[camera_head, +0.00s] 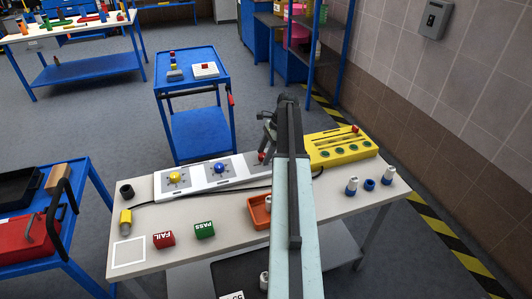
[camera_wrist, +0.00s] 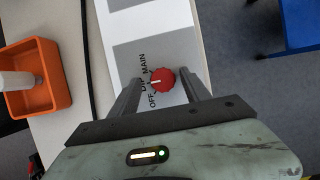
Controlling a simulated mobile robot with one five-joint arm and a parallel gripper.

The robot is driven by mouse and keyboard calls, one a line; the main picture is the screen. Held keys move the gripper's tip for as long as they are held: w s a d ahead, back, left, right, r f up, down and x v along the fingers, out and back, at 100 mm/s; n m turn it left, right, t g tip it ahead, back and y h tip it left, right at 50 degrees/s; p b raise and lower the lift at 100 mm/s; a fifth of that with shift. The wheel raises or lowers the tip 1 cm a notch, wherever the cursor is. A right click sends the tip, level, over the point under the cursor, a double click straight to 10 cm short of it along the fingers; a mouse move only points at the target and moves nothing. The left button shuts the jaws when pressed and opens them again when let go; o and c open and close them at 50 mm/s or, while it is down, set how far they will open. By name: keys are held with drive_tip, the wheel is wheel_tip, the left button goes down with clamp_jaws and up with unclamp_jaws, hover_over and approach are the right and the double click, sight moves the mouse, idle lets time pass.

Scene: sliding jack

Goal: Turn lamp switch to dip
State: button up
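The lamp switch is a red knob (camera_wrist: 162,80) on a grey panel (camera_wrist: 185,45) in the wrist view. The labels MAIN, DIP and OFF are printed beside it. A white mark on the knob points left, toward DIP. My gripper (camera_wrist: 160,76) is open, with one finger on each side of the knob and a visible gap to it. Whether the fingertips are down at knob height is unclear. In the head view the red knob (camera_head: 262,156) shows small beside my gripper, which my arm partly covers.
An orange bin (camera_wrist: 40,85) holding a pale cylinder lies left of the panel. A black cable (camera_wrist: 88,60) runs between them. In the head view, the same board carries a yellow knob (camera_head: 174,178) and a blue knob (camera_head: 219,168); a yellow box (camera_head: 340,146) stands to the right.

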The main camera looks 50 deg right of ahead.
drive_tip(key=shift+r, duration=0.1)
drive_tip(key=shift+d+r+p, duration=0.15)
drive_tip(key=shift+r+p, duration=0.1)
drive_tip(key=shift+p, duration=0.1)
drive_tip(key=p+v, duration=0.6)
drive_tip(key=v, duration=0.1)
drive_tip(key=shift+s, duration=0.1)
